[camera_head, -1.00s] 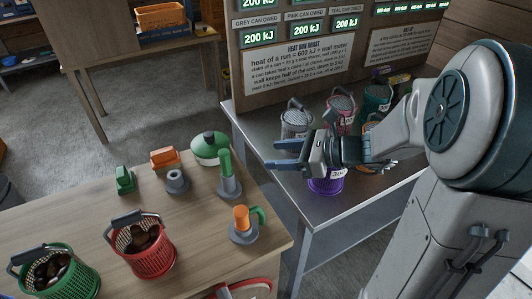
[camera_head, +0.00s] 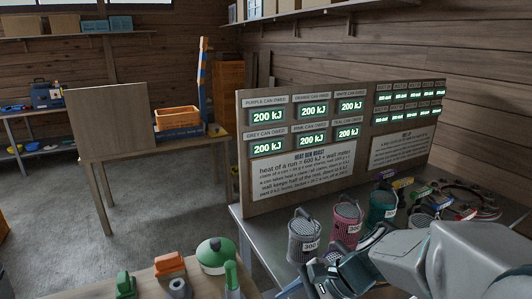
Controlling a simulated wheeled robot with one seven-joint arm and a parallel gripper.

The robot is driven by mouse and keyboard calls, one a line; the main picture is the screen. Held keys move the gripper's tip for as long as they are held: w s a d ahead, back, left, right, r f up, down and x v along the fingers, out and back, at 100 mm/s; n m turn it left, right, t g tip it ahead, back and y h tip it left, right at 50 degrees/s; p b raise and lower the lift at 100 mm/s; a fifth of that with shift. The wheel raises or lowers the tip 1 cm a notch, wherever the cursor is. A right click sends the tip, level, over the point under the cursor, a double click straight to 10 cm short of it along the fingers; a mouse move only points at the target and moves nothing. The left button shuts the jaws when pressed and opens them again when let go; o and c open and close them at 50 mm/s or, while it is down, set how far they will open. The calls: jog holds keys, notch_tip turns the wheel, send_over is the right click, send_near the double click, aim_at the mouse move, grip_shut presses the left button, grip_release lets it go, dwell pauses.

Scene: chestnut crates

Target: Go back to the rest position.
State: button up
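My gripper (camera_head: 303,284) is at the bottom edge of the head view, in front of the cans on the metal table. Its fingers look spread and hold nothing that I can see; their tips are partly cut off by the frame. My arm comes in from the lower right.
A grey can (camera_head: 303,240), a pink can (camera_head: 346,221) and a teal can (camera_head: 381,207) stand on the metal table (camera_head: 262,232) close to my gripper. The display board (camera_head: 300,205) rises behind them. A wooden table holds a green domed item (camera_head: 213,256) and an orange block (camera_head: 169,264). Grey floor is clear.

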jog(key=s+d+r+n+t+h+p, duration=0.2)
jog(key=d+n+h, duration=0.6)
jog(key=n, duration=0.4)
jog(key=shift+s+d+r+n+h+p, duration=0.4)
jog(key=shift+s+d+r, duration=0.3)
jog(key=shift+s+r, duration=0.65)
jog(key=shift+s+f, duration=0.1)
jog(key=shift+f, duration=0.05)
